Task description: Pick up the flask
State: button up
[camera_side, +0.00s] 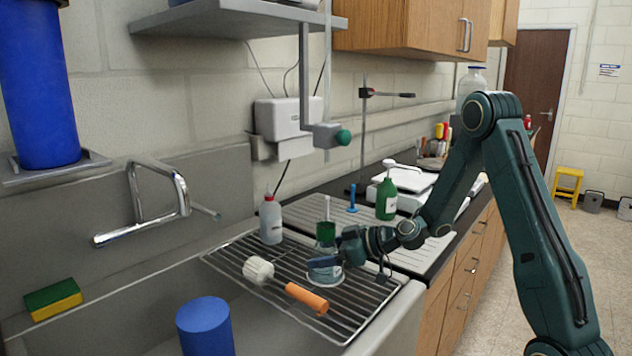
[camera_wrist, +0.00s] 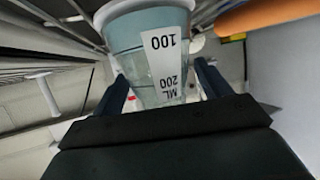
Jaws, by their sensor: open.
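My gripper (camera_side: 341,257) is at the flask from the right, held low and level. In the wrist view the flask (camera_wrist: 160,52) fills the top middle, with a white label reading 100 and 200 ML. The fingers of my gripper (camera_wrist: 163,90) are open, one on each side of the flask. Whether either finger touches the glass cannot be told.
A brush with an orange handle (camera_side: 306,298) lies on the rack in front of the flask; its handle also shows in the wrist view (camera_wrist: 262,16). A white wash bottle (camera_side: 271,222) stands behind left. A green bottle (camera_side: 386,197) stands on the counter. A blue cylinder (camera_side: 205,328) is in front.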

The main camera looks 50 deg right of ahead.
jog(key=shift+c, duration=0.4)
jog(key=c, duration=1.1)
jog(key=shift+r, duration=0.1)
jog(key=shift+r, duration=0.1)
jog(key=shift+c, duration=0.5)
notch_tip(320, 180, up, 9)
jog(key=shift+r, duration=0.2)
jog(key=shift+r, duration=0.1)
dwell(0.8)
